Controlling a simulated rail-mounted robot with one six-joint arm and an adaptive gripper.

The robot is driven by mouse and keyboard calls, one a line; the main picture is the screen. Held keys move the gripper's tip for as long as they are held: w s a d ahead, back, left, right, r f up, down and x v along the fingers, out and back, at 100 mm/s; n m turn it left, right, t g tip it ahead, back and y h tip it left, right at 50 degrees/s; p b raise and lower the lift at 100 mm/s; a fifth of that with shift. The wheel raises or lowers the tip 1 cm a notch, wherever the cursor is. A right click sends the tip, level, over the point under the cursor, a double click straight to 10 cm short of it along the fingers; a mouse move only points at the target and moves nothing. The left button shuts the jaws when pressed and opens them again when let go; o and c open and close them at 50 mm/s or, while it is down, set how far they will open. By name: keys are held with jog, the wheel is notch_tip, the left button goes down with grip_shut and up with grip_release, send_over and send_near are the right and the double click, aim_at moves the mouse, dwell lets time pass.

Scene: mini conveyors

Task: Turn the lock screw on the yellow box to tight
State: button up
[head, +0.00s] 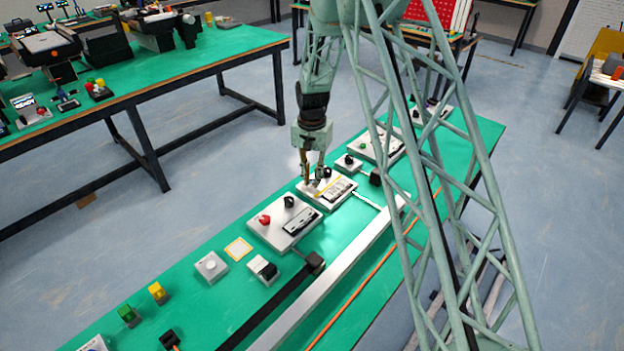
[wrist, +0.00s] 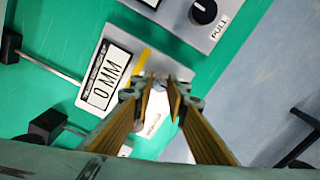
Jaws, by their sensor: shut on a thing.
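My gripper (head: 314,182) points down over a pale box (head: 308,190) with a yellow strip and a display. The fingertips (wrist: 159,88) are shut on a small greyish knob, the lock screw (wrist: 160,80), at the box's edge side. The fingers hide most of the screw, so its turn position cannot be told. A label beside it is partly covered by the fingers.
A panel with a black knob marked PULL (wrist: 204,12) lies close to the gripper. A panel with a red knob (head: 265,219) is nearer the camera. A yellow block (head: 157,293) and a green block (head: 128,315) stand at the front left. A pale rail (head: 335,275) runs along the bench.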

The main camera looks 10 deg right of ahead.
aim_at(312, 181)
dwell(0.4)
jog(key=o, duration=0.8)
jog(key=shift+o, duration=0.2)
jog(key=shift+r, duration=0.15)
notch_tip(312, 181, up, 12)
dwell(0.6)
